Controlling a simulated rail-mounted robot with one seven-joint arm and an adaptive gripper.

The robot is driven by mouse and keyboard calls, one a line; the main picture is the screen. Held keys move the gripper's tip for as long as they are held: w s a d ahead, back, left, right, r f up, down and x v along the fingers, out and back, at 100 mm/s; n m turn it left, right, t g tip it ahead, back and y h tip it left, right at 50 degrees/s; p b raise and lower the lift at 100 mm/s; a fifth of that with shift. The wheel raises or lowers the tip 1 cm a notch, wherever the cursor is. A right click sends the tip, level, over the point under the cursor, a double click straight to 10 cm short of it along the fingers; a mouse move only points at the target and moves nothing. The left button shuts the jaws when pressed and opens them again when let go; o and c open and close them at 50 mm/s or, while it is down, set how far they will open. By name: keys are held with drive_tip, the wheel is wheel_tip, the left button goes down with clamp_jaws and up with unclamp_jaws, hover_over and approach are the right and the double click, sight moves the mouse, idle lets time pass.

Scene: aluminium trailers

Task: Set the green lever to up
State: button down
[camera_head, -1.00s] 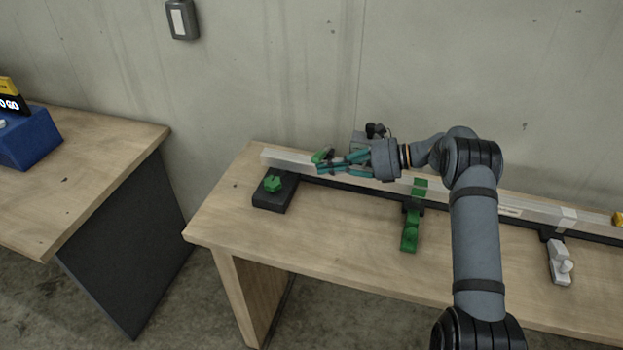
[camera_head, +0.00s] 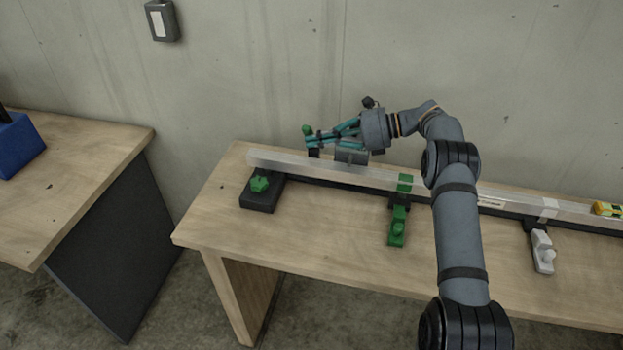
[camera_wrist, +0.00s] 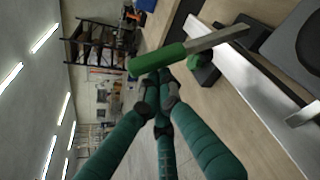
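The green lever's handle (camera_head: 307,130) stands above the left part of the long aluminium rail (camera_head: 330,171). In the wrist view the green handle (camera_wrist: 157,58) sits on a flat metal bar and lies just beyond my fingertips. My gripper (camera_head: 311,142) is at the lever, above and behind the rail. In the wrist view its teal fingers (camera_wrist: 158,100) come close together at the tips, touching or nearly touching the handle. The fingers look shut, with nothing clearly held between them. The lever's lower end is partly hidden in the head view.
A black block with a green knob (camera_head: 260,184), a green clamp (camera_head: 398,226) and a white clamp (camera_head: 543,251) stand along the rail on the wooden table (camera_head: 330,230). A yellow thing (camera_head: 608,208) is at right. A second table with a blue box (camera_head: 18,148) is left.

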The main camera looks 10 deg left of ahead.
drive_tip(key=shift+d, duration=0.1)
idle(0.4)
drive_tip(key=v, duration=0.7)
drive_tip(key=shift+d, duration=0.15)
drive_tip(key=shift+r, duration=0.1)
drive_tip(key=f+x, duration=0.1)
drive_tip(key=x, duration=0.7)
drive_tip(key=shift+s+d+b, duration=0.2)
drive_tip(key=shift+s+b, duration=0.1)
drive_tip(key=shift+s, duration=0.1)
drive_tip(key=shift+r, duration=0.1)
